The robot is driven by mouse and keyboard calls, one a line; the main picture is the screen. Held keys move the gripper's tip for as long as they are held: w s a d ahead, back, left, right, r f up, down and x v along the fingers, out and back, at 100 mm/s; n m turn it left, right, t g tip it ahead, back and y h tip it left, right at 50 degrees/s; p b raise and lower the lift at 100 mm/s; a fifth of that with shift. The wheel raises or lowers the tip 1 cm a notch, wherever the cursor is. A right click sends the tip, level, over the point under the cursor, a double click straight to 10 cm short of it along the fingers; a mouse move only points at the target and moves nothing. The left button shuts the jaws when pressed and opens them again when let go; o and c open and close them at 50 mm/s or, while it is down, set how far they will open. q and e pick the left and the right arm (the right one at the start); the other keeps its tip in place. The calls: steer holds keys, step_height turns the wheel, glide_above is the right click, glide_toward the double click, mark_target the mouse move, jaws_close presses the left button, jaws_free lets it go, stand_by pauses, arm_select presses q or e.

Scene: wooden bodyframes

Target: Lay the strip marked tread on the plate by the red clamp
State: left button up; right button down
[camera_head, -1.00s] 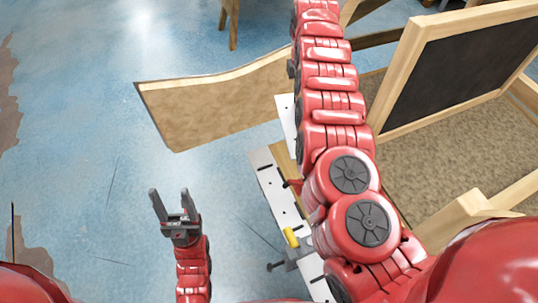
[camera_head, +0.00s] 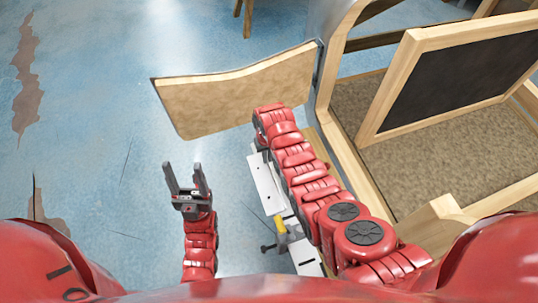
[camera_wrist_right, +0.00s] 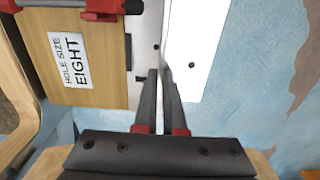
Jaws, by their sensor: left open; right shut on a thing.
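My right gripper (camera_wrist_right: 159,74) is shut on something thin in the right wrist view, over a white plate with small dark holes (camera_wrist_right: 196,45). I cannot read a tread mark on what it holds, and the fingers hide most of it. A red clamp (camera_wrist_right: 98,8) with a grey bar shows at the top left of that view, on a wooden board (camera_wrist_right: 108,60) labelled "HOLE SIZE EIGHT". In the head view, white plate pieces (camera_head: 266,186) lie beside my right arm, which hides part of them. My left gripper (camera_head: 183,167) is open and empty, left of them.
A clamp with a yellow part (camera_head: 280,225) sits at the white pieces' near end. A curved wooden panel (camera_head: 235,92) stands behind. A wooden frame with a dark panel (camera_head: 455,80) is at right. Blue floor (camera_head: 90,130) is clear at left.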

steer(key=shift+a+f+b, duration=0.15)
steer(key=shift+f+b, duration=0.25)
steer(key=shift+f, duration=0.25)
step_height(320, 180, down, 4)
steer(key=b, duration=0.3)
steer(key=shift+w+f, duration=0.15)
steer(key=shift+f, duration=0.1)
steer(key=shift+w+d+b, duration=0.15)
steer(key=shift+w+d, duration=0.1)
steer(key=shift+d, duration=0.55)
steer(key=shift+w+d+b, duration=0.1)
steer(key=shift+w+d, duration=0.1)
steer(key=shift+d, duration=0.6)
steer(key=shift+w+d+b, duration=0.15)
steer(key=shift+w+d, duration=0.1)
steer(key=shift+d, duration=0.55)
steer(key=shift+s+f+b, duration=0.1)
steer(key=shift+f+b, duration=0.45)
steer(key=shift+b, duration=0.1)
steer(key=c, duration=0.9)
jaws_free()
